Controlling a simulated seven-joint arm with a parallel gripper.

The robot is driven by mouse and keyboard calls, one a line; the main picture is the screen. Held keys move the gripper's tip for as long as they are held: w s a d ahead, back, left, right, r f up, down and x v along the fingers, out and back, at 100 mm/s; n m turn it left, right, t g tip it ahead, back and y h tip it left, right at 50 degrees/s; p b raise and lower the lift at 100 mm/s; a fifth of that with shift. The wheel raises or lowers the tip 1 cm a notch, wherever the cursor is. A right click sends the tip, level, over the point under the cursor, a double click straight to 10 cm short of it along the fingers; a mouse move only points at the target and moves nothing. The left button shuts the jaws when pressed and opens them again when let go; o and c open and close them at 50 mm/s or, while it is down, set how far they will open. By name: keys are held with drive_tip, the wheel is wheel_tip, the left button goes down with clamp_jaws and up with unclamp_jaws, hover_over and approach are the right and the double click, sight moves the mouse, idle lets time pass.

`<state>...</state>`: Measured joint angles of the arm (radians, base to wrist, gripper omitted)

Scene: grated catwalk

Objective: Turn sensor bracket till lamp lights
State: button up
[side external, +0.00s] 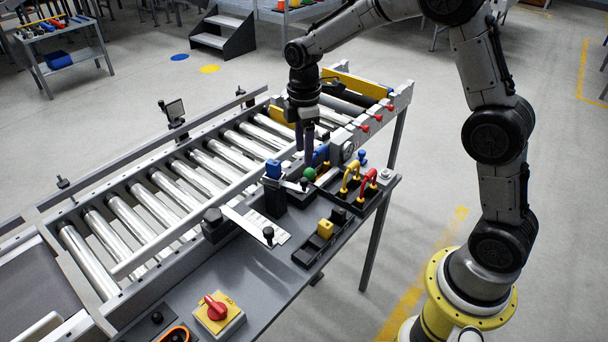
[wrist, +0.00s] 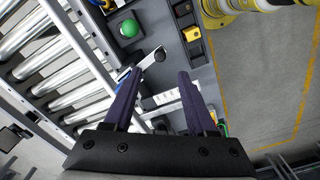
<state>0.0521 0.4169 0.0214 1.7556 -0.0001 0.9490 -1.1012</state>
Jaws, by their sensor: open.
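A blue sensor head (side external: 273,168) sits on a black post beside the conveyor. A light bracket arm runs right from it to a black knob (side external: 304,184); the knob also shows in the wrist view (wrist: 160,54). A round green dome (side external: 309,174), perhaps the lamp, is close to the knob and also shows in the wrist view (wrist: 129,28); I cannot tell whether it is lit. My gripper (side external: 307,158) points down above the knob. In the wrist view, its open fingers (wrist: 158,71) appear on either side of the bracket arm, holding nothing.
A pale plate with a second black-knobbed lever (side external: 268,234) lies in front. Yellow and red hooped parts (side external: 360,184) and a black block with a yellow piece (side external: 325,229) stand at right. The roller conveyor (side external: 190,175) runs behind; a red rotary switch (side external: 215,307) is at front.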

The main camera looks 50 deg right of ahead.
sight(304, 179)
wheel_tip(304, 179, down, 8)
drive_tip(key=shift+f, duration=0.25)
clamp_jaws()
idle(0.4)
drive_tip(key=shift+r, duration=0.1)
idle(1.0)
